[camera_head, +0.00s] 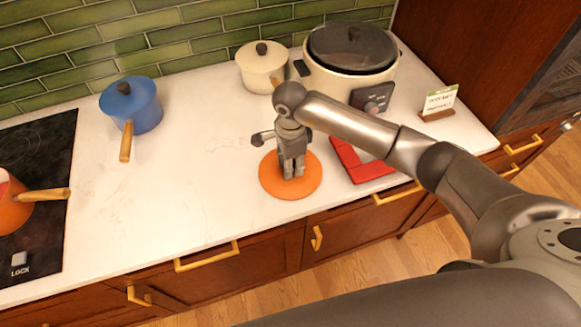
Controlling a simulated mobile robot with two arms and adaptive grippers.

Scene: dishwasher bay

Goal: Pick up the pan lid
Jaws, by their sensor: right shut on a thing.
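The pan lid (273,187) is a round, flat orange disc at the middle of the white counter, near its front edge. My right gripper (293,175) points down onto the lid's middle and is shut on it. The gripped part is hidden behind the fingers. I cannot tell whether the lid rests on the counter or is slightly above it. An orange pan (14,212) with a wooden handle stands on the black cooktop at the far left. My left gripper is not in view.
A red frame-like item (374,171) lies close to the lid's right. A slow cooker (336,83), a cream pot (257,68) and a blue pot (146,108) stand farther back. A small sign (440,101) stands at the right. Counter left of the lid is clear.

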